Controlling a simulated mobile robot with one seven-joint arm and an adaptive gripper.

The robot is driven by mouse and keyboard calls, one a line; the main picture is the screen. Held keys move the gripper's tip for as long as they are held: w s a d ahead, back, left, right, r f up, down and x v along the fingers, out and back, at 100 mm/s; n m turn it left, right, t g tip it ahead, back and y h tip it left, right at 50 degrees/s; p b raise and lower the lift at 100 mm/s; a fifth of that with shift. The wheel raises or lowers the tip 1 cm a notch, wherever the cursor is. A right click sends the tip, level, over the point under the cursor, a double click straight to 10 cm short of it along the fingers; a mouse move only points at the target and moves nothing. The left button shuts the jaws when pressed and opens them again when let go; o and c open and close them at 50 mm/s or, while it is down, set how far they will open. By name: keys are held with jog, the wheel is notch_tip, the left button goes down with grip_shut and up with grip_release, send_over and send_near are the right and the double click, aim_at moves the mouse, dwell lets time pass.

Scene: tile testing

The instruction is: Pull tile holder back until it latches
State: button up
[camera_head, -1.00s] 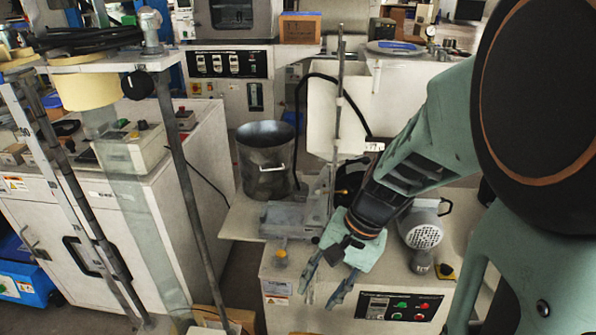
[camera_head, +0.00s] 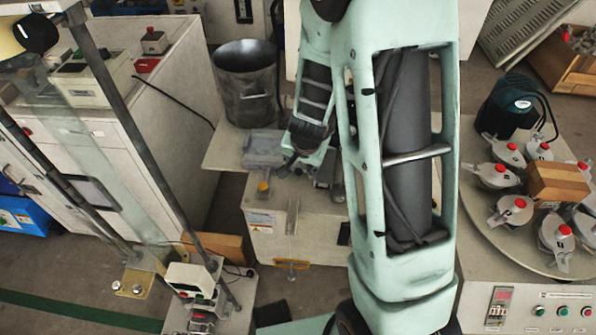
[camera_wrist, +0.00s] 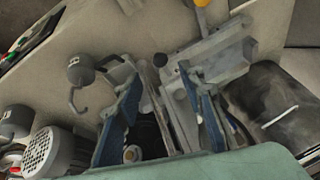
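The tile holder appears to be part of the grey metal fixture (camera_head: 264,148) on the white machine top, though I cannot tell which part exactly. In the wrist view the fixture (camera_wrist: 222,55) has a flat grey block and grey bars. A dark round knob (camera_wrist: 160,60) shows just beyond my fingertips. My gripper (camera_wrist: 158,80) has its two blue fingers apart, one on each side of grey bars. I cannot tell whether either finger touches them. In the head view my arm hides most of the gripper and the fixture's right side.
A metal bucket (camera_head: 245,82) stands behind the fixture; its dark side shows in the wrist view (camera_wrist: 272,105). A yellow knob (camera_head: 263,187) is at the machine's front left. A grey motor (camera_wrist: 50,150) lies left of my fingers. A round table (camera_head: 480,215) with several red-topped pots stands right.

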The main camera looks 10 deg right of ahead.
aim_at(299, 171)
jog(key=b+x, duration=0.2)
jog(key=x, duration=0.5)
jog(key=shift+f+b, duration=0.2)
jog(key=shift+b, duration=0.2)
jog(key=shift+c, duration=0.6)
grip_shut()
